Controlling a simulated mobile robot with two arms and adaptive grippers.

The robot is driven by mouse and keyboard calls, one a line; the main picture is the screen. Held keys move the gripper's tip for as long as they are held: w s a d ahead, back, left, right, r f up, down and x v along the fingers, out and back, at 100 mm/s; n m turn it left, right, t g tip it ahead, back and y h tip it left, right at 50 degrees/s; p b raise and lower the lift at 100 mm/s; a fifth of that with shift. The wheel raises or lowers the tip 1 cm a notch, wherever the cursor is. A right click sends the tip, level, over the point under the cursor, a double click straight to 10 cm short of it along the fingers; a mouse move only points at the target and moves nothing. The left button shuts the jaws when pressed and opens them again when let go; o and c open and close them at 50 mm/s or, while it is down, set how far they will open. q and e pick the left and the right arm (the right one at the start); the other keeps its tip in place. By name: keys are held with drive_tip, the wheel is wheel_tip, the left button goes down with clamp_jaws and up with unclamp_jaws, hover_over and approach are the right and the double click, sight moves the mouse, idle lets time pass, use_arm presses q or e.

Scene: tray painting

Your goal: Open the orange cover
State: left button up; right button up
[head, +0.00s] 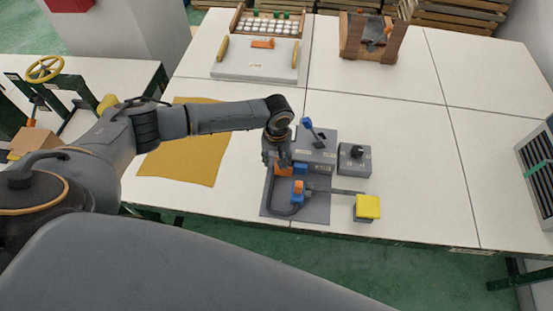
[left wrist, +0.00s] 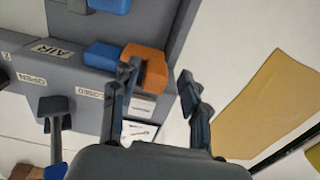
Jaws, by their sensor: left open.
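The orange cover (head: 285,171) is a small block on the grey panel (head: 312,207) at the middle of the table. In the left wrist view the orange cover (left wrist: 150,70) sits on a grey housing beside a blue part (left wrist: 103,55). My left gripper (head: 276,160) points down at the cover in the head view. In the left wrist view its jaws (left wrist: 160,78) are open; one finger overlaps the cover and the other is apart to its right. I cannot tell whether the finger touches it. My right gripper is not in view.
A blue-tipped lever (head: 307,123) stands just behind the cover. A black-knobbed box (head: 354,160) and a yellow block (head: 368,206) are to the right. A yellow cloth (head: 190,165) lies left.

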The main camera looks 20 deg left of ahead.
use_arm(q)
wheel_tip(320, 180, up, 12)
idle(0.4)
idle(0.4)
